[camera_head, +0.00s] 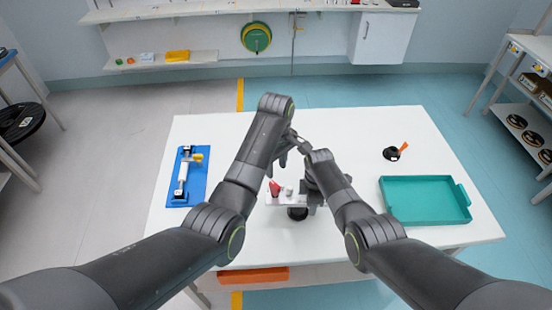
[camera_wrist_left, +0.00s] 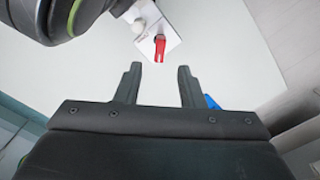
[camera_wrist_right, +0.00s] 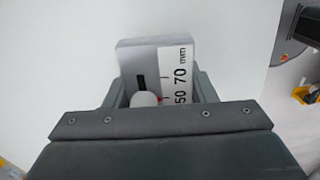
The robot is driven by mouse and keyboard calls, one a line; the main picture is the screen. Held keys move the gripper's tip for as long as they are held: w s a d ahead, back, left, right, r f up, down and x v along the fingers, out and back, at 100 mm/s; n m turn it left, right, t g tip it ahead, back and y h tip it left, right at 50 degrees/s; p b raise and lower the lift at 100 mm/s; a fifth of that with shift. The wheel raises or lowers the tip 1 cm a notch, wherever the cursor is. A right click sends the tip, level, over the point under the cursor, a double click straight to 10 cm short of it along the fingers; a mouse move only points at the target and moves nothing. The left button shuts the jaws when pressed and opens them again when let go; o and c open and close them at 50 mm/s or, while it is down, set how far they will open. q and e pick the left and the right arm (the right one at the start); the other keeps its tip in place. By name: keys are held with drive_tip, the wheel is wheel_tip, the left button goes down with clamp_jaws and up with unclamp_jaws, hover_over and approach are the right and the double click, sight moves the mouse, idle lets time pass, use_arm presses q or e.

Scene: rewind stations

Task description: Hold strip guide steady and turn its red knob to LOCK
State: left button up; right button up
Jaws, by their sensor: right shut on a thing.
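The strip guide (camera_head: 284,199) is a pale block on a dark round foot, standing on the white table. Its red knob (camera_head: 274,187) sits at the left end; the knob also shows as a red lever in the left wrist view (camera_wrist_left: 160,47). My right gripper (camera_wrist_right: 158,82) is shut on the strip guide, whose printed mm scale (camera_wrist_right: 180,72) shows between the fingers. My left gripper (camera_wrist_left: 158,72) is open and empty, with the knob just beyond its fingertips and apart from them. The LOCK mark cannot be read.
A blue board (camera_head: 198,162) with a white roller and yellow part lies at the table's left. A teal tray (camera_head: 424,217) is at the right, with a small black dispenser with an orange tip (camera_head: 391,153) behind it. The table front holds an orange bin (camera_head: 253,275) below.

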use_arm(q)
wheel_tip(320, 180, up, 3)
drive_tip(key=shift+f, duration=0.2)
use_arm(e)
drive_tip(key=o, duration=1.3)
drive_tip(key=shift+r, duration=0.1)
